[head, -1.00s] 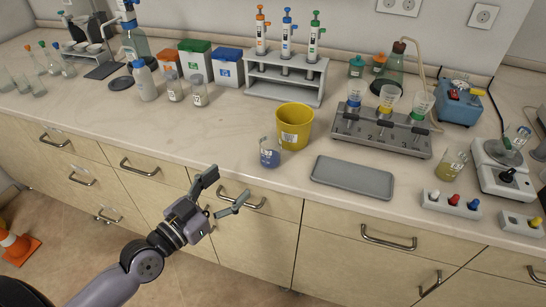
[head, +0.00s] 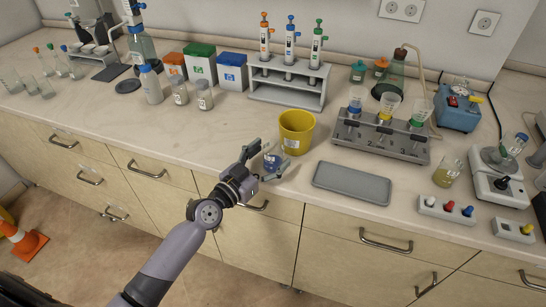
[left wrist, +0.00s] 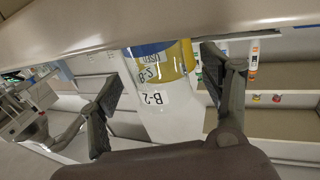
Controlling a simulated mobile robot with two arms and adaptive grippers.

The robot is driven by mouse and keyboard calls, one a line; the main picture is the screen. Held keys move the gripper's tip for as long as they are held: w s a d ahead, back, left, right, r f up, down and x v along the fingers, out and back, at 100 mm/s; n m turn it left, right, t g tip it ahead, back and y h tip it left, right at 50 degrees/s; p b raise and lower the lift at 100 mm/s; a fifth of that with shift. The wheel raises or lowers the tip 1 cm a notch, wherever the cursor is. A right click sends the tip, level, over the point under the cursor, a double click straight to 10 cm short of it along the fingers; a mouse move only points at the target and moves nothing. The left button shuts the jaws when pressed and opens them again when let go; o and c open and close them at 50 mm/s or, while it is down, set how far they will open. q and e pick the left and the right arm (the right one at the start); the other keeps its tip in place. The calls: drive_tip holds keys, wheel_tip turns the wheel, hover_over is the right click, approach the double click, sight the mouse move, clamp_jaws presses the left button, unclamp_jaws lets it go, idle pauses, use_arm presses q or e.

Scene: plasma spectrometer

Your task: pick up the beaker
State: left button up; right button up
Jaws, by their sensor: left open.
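The glass beaker with blue liquid (head: 272,161) stands near the counter's front edge, just in front of the yellow container (head: 296,133). In the left wrist view the beaker (left wrist: 155,110) shows a B-2 label and blue contents, and lies between the two fingers. My left gripper (head: 270,157) is open, with one finger on either side of the beaker. I cannot tell whether the fingers touch it. In the head view the gripper partly hides the beaker. Another beaker, with yellow liquid (head: 446,175), stands at the right. My right gripper is not in view.
A grey tray (head: 352,183) lies to the right of the blue beaker. Behind stand a pipette rack (head: 290,92) and a grey holder with funnels (head: 380,139). Bottles and jars (head: 203,96) stand to the left. The counter front left of the beaker is clear.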

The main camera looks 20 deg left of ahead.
use_arm(q)
drive_tip(key=shift+x, duration=0.85)
drive_tip(key=shift+c, duration=0.2)
drive_tip(key=c, duration=1.3)
wheel_tip(320, 180, up, 20)
drive_tip(key=p, duration=0.4)
